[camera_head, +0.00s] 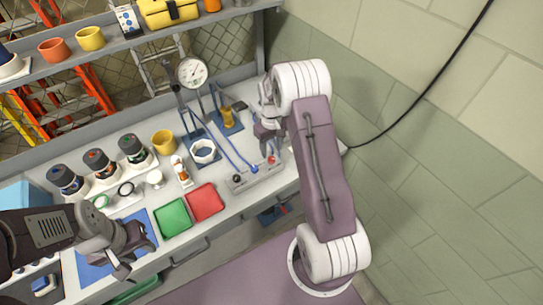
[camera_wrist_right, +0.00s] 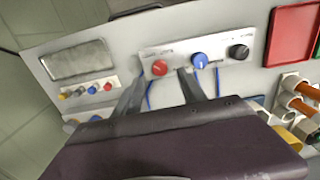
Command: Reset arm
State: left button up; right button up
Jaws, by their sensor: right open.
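My right arm reaches up the right side of the camera_head view and bends over the back right of the workbench (camera_head: 233,205). Its gripper (camera_head: 270,132) is partly hidden by its own wrist there. In the right wrist view my right gripper (camera_wrist_right: 162,84) is open and empty. Its two fingers stand apart, close in the picture to the control box (camera_wrist_right: 178,73) with red, blue and black knobs; I cannot tell if they touch it. My left gripper (camera_head: 135,258) is open and empty above the blue mat (camera_head: 146,222) at the front left.
A green tray (camera_head: 172,218) and red tray (camera_head: 206,202) lie mid-bench. Behind are a pressure gauge (camera_head: 193,72), a yellow cup (camera_head: 164,142) and several dark-capped bottles (camera_head: 134,149). A shelf (camera_head: 130,40) overhangs the back. A tiled wall (camera_head: 450,150) bounds the right.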

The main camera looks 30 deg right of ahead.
aim_at(271, 159)
jog(key=shift+r, duration=1.9)
jog(key=shift+a, duration=0.1)
